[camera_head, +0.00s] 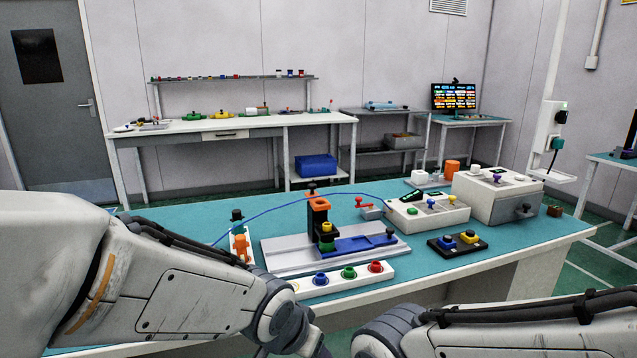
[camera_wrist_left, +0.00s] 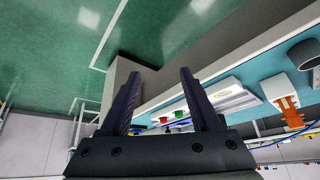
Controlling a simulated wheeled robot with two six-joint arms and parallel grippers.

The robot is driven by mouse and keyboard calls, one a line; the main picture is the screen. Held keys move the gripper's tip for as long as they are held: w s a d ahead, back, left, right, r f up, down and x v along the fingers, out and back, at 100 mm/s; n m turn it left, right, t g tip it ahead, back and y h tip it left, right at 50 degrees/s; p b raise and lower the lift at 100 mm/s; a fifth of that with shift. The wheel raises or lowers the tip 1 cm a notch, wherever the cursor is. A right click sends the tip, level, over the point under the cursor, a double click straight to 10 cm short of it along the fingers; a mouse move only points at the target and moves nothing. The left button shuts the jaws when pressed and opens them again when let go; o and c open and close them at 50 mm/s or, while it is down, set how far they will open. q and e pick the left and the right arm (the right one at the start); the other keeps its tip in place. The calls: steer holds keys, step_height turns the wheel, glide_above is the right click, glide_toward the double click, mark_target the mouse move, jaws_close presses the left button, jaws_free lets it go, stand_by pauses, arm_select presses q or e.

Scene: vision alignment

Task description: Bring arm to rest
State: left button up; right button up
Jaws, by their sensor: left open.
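My left arm (camera_head: 190,295) comes in from the left in the head view and bends down at the lower middle, in front of the table. Its gripper is hidden there. In the left wrist view my left gripper (camera_wrist_left: 160,74) is open, with nothing between its two dark fingers. Floor and the table's edge show beyond the fingers. My right arm (camera_head: 510,325) crosses the lower right of the head view, and its gripper is out of view. The teal-topped table (camera_head: 462,254) lies ahead of both arms.
On the table stand a grey fixture with an orange and black post (camera_head: 318,215), a white strip with coloured knobs (camera_head: 345,279), an orange clamp piece (camera_head: 240,246), a white control box (camera_head: 428,213) and a black block (camera_head: 457,243). Green floor (camera_wrist_left: 60,40) is clear in the wrist view.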

arm_select(q)
steer(key=s+a+f+m+g+y, duration=0.1)
steer(key=s+g, duration=0.2)
steer(key=s, duration=0.5)
steer(key=s+a+f+g, duration=0.1)
steer(key=s+a+g, duration=0.1)
steer(key=s, duration=0.7)
step_height(320, 180, up, 17)
steer(key=p, duration=1.6)
steer(key=shift+y, duration=0.3)
